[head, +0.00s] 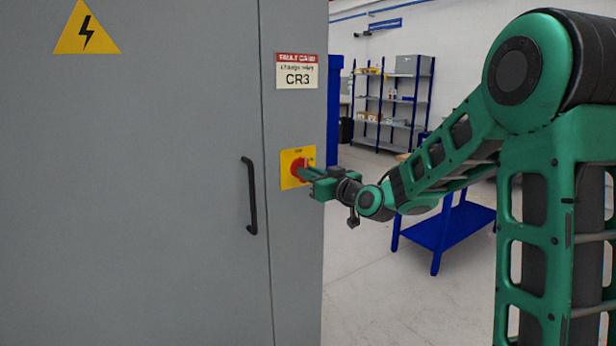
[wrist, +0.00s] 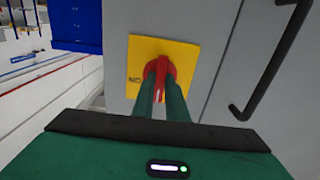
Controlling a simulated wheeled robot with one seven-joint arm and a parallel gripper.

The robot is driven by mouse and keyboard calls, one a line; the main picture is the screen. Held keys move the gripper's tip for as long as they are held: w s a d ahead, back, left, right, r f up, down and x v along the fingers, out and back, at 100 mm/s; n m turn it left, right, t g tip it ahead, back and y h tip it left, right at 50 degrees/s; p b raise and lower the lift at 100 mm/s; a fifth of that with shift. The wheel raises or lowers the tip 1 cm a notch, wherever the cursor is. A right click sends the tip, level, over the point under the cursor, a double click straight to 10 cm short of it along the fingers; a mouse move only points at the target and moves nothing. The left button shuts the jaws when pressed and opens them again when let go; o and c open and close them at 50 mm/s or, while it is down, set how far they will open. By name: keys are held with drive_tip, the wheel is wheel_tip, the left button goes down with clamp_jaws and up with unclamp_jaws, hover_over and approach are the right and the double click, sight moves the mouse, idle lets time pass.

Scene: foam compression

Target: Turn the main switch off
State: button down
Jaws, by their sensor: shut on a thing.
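The main switch is a red rotary knob (head: 299,167) on a yellow plate (head: 287,181), fixed to the narrow right-hand panel of the grey cabinet. In the wrist view the red knob (wrist: 159,72) sits on the yellow plate (wrist: 141,60), with part of a word showing at the plate's left. My gripper (head: 305,170) reaches the switch from the right. Its two green fingers (wrist: 161,80) are shut on the knob's red handle. The fingers hide part of the handle, and I cannot read for sure which position it points to.
The grey cabinet (head: 150,230) has a black door handle (head: 250,195) left of the switch. A fault card (head: 297,71) reading CR3 hangs above it. A blue table (head: 440,228) and shelves (head: 392,100) stand behind my arm.

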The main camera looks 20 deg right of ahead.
drive_tip(key=shift+f, duration=0.3)
drive_tip(key=c, duration=1.8)
unclamp_jaws()
drive_tip(key=shift+o, duration=0.2)
drive_tip(key=shift+r, duration=0.15)
drive_tip(key=v, duration=1)
drive_tip(key=shift+s+d, duration=0.15)
drive_tip(key=shift+s, duration=0.15)
